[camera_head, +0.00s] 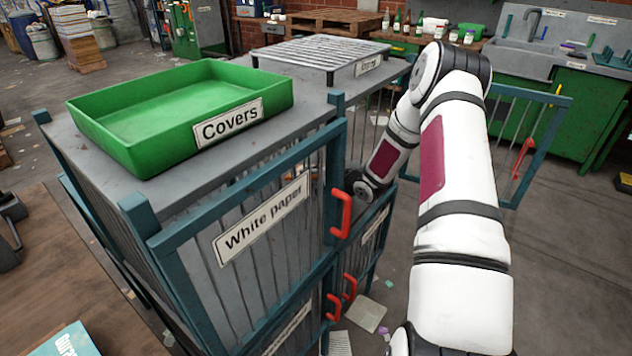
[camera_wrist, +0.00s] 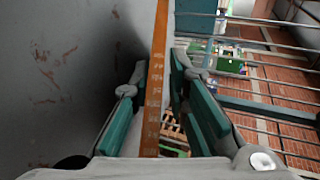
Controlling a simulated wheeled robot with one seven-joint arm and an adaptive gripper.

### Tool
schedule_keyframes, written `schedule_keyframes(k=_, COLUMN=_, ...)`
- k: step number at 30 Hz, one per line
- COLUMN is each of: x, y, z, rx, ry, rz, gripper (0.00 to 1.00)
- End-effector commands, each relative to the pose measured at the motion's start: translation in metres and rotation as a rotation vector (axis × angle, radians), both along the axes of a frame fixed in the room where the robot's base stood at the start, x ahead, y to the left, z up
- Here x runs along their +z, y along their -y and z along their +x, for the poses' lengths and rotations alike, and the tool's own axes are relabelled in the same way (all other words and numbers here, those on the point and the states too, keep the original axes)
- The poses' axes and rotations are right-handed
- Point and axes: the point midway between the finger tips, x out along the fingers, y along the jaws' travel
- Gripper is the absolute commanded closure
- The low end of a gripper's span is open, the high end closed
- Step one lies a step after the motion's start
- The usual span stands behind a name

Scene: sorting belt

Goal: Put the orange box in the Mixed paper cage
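An orange strip (camera_wrist: 155,80), which looks like the orange box seen edge-on, runs between the fingers of my gripper (camera_wrist: 158,62) in the wrist view. A narrow gap shows on each side of the strip, so the fingers look open around it. No Mixed paper label is readable.
A grey wall (camera_wrist: 65,75) fills the left of the wrist view, with bars (camera_wrist: 270,105) on the right. A barred door (camera_head: 548,125) stands open right of my arm. Red handles (camera_head: 341,213) stick out from the cage fronts.

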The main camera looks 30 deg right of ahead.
Motion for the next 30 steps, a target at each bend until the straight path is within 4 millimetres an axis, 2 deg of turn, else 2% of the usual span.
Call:
schedule_keyframes(k=13, x=0.003, y=0.001, z=-0.006, rx=0.000, ry=-0.001, rz=0.000, gripper=0.78)
schedule_keyframes(k=30, x=0.026, y=0.011, z=-0.063, rx=0.000, ry=-0.002, rz=0.001, gripper=0.78)
